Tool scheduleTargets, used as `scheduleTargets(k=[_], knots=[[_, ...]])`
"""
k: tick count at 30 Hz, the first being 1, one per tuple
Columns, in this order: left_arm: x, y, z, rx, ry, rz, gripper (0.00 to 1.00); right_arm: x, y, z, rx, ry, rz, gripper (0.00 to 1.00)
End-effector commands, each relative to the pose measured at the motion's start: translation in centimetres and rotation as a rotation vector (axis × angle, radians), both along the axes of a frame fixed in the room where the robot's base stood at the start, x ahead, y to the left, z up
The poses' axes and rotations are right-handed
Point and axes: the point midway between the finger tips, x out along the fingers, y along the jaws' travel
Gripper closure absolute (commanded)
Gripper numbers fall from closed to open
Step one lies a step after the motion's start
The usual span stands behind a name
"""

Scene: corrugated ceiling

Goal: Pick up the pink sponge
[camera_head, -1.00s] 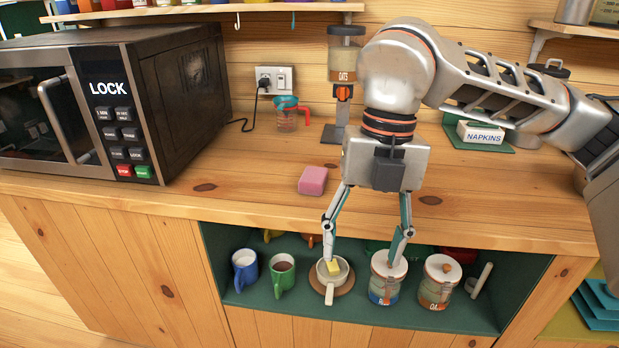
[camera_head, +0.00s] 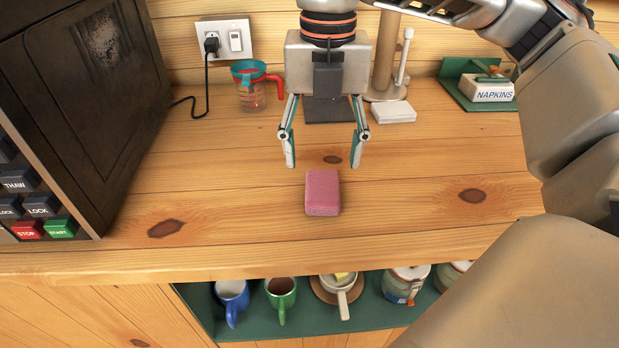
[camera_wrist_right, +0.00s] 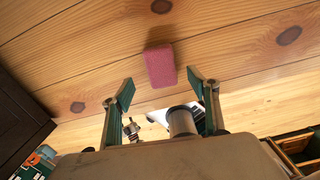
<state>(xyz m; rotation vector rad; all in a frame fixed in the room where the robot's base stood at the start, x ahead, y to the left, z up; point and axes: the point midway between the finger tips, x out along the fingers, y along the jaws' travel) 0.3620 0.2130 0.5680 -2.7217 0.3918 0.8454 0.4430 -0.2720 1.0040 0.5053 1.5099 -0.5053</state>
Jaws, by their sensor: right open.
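The pink sponge (camera_head: 322,192) lies flat on the wooden counter in the head view, near the middle. It also shows in the right wrist view (camera_wrist_right: 160,66), beyond the fingertips and roughly between their lines. My right gripper (camera_head: 323,164) is open and empty. It points down over the counter, and its fingertips appear just behind the sponge in the head view, one to each side. The fingers also show in the right wrist view (camera_wrist_right: 161,88), apart from the sponge. My left gripper is not in view.
A black microwave (camera_head: 85,110) stands at the left. A measuring cup (camera_head: 252,88) with a red handle, a white block (camera_head: 393,112) and a napkin holder (camera_head: 487,92) stand at the back. Mugs and jars fill the green shelf (camera_head: 250,332) below. The counter around the sponge is clear.

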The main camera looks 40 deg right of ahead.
Motion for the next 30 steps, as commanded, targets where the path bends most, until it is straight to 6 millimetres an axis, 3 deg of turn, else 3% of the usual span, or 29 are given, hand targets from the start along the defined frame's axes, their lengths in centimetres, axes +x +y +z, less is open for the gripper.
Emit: scheduleTargets(k=[12, 17, 25, 26, 29, 30], knots=[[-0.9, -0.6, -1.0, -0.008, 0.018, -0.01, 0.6, -0.1, 0.0, -4.6, -0.001, 0.011, 0.001, 0.4], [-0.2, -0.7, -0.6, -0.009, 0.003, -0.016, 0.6, -0.1, 0.0, -6.9, 0.0, 0.009, 0.001, 0.4], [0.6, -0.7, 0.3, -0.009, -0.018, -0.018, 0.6, -0.1, 0.1, -7.2, 0.001, 0.001, 0.0, 0.4], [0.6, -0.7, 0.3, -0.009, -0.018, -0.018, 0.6, -0.1, 0.1, -7.1, 0.001, 0.001, 0.0, 0.43], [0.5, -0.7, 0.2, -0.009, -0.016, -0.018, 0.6, -0.1, 0.1, -7.2, 0.0, 0.001, 0.0, 0.69], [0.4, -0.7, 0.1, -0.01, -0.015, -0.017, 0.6, -0.1, 0.1, -7.2, 0.0, 0.001, 0.0, 0.72]])
